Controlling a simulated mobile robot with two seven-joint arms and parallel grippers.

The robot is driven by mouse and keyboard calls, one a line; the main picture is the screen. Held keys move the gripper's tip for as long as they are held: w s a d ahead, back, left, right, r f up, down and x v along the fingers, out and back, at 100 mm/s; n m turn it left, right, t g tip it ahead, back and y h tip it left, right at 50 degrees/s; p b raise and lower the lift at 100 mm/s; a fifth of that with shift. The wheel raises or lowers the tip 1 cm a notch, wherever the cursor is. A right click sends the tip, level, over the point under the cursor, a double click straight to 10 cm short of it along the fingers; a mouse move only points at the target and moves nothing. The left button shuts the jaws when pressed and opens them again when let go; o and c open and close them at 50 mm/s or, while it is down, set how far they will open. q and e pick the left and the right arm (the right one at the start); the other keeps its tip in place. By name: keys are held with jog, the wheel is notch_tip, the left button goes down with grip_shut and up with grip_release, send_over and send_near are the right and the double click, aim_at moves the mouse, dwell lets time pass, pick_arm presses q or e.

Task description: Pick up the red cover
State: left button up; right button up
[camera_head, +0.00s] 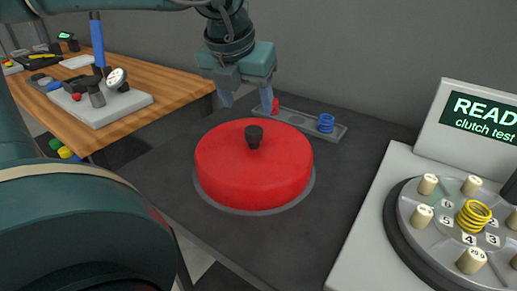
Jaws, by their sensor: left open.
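The red cover (253,178) is a round, flat-topped lid with a dark knob (254,137) at its centre. It sits on a grey ring on the dark bench top (299,241). My left gripper (246,102) is open and empty, pointing down behind the cover and above the level of its knob, apart from it as far as I can see. What is under the cover is hidden. My right gripper is not in view.
A grey tray (291,117) with a blue spring (326,123) and a small red part lies behind the cover. At right stands a white clutch test machine (412,165) with a yellow spring (473,216). A wooden table (150,72) with tools is at left.

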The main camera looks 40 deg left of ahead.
aim_at(254, 129)
pick_arm(q)
jog(key=x, duration=0.3)
jog(key=shift+w+f, duration=0.1)
jog(key=shift+f, duration=0.2)
jog(key=shift+s+d+x, duration=0.1)
jog(key=shift+s+x, duration=0.05)
jog(key=shift+x, duration=1.2)
jog(key=shift+s+d+x, duration=0.1)
jog(key=shift+s+x, duration=0.05)
jog(key=shift+x, duration=1.2)
jog(key=shift+f, duration=0.15)
jog(key=shift+c, duration=0.2)
jog(key=c, duration=1.2)
grip_shut()
